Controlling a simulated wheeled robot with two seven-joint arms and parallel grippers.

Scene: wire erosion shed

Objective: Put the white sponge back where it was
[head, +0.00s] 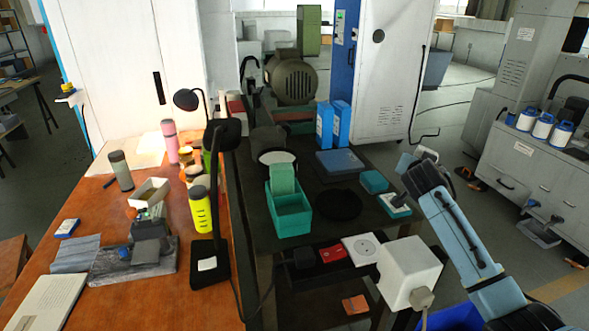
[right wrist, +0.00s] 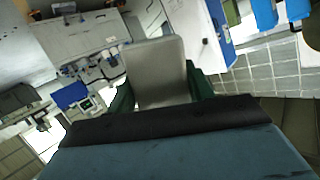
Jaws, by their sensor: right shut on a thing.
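A pale grey-white slab with rounded corners, which I take to be the white sponge (right wrist: 157,72), stands upright in the middle of the right wrist view between dark green sides. My right gripper (head: 409,163) is at the end of the light blue arm in the head view, above the right edge of the dark bench (head: 325,221). It is shut on the sponge. In the head view the held piece is small and partly hidden by the gripper. My left gripper is in neither view.
Near my right gripper lie a teal block (head: 374,181) and a white-and-teal box (head: 394,206). A round black mat (head: 338,205), a blue-grey plate (head: 339,162) and a teal bin (head: 289,222) are on the bench. A black lamp (head: 209,255) stands left.

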